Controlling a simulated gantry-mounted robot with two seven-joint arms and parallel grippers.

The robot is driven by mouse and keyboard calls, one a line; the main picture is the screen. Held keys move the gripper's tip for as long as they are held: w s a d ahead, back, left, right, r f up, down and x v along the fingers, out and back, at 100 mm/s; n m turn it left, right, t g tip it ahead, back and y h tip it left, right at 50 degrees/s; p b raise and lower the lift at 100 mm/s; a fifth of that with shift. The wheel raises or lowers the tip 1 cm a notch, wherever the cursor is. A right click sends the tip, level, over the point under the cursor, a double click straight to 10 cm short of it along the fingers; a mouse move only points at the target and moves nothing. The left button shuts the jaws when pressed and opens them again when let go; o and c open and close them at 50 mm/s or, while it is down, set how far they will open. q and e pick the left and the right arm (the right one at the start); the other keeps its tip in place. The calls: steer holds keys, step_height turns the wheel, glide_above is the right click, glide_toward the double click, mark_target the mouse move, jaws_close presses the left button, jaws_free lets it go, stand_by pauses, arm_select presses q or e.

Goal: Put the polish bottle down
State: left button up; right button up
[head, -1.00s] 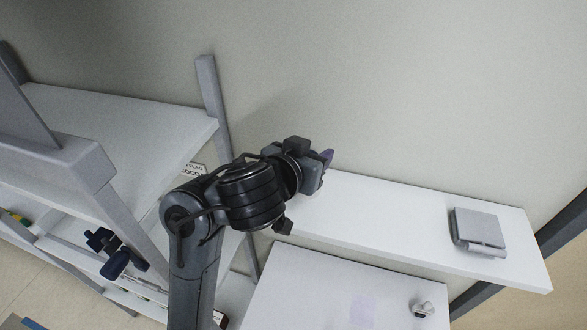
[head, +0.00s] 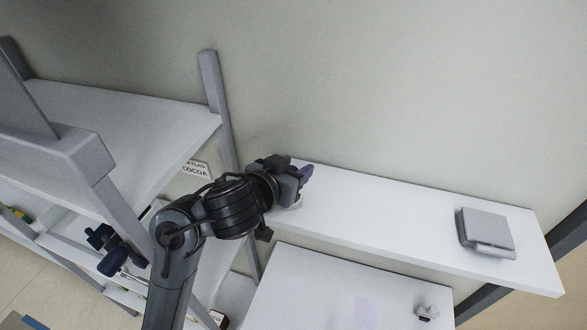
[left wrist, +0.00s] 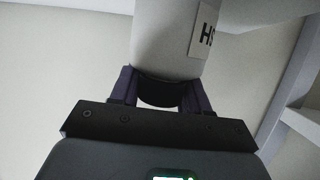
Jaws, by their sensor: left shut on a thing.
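My left gripper (head: 300,180) is at the left end of the white wall shelf (head: 400,218), near the grey post. In the left wrist view the purple fingers of this gripper (left wrist: 160,92) are shut on the polish bottle (left wrist: 165,45), a pale grey-white cylinder. Part of its label shows the letters "HS". In the head view my gripper and arm hide nearly all of the bottle, so I cannot tell whether its base touches the shelf. My right gripper is in neither view.
A grey flat box (head: 487,228) lies at the shelf's right end; the shelf between is clear. A white board (head: 330,290) below carries a small metallic item (head: 427,312). A grey-framed rack (head: 212,100) and a cocoa sign (head: 195,170) are on the left.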

arm_select(q)
steer(key=shift+f, duration=0.15)
steer(key=o, duration=1.2)
